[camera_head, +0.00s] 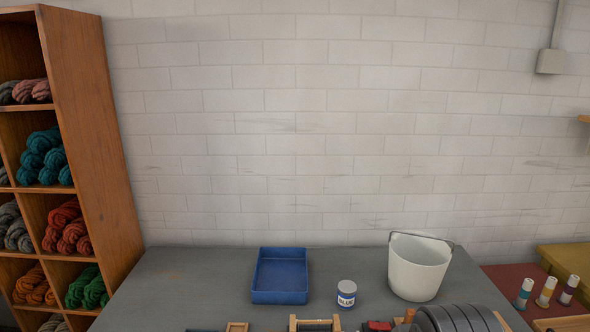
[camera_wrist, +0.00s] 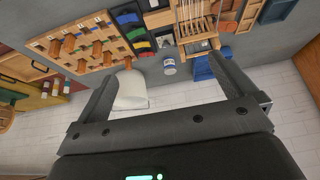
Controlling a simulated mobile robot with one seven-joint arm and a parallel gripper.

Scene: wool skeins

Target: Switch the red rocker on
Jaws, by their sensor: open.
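I cannot make out the red rocker clearly in either view. A small red piece (camera_head: 379,326) shows at the bottom edge of the head view, cut off by the frame, and I cannot tell whether it is the rocker or which way it is set. My gripper (camera_wrist: 164,66) shows in the wrist view with its two fingers wide apart. It is open with nothing between its fingertips, above the grey table and apart from the things on it. My gripper is not in the head view.
On the table (camera_head: 195,275) stand a blue tray (camera_head: 280,297), a glue jar (camera_head: 346,294) and a white bucket (camera_head: 418,270). A wooden shelf (camera_head: 105,130) with wool skeins is at left. The wrist view shows a wooden peg rack (camera_wrist: 85,45) and a loom-like frame (camera_wrist: 196,25).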

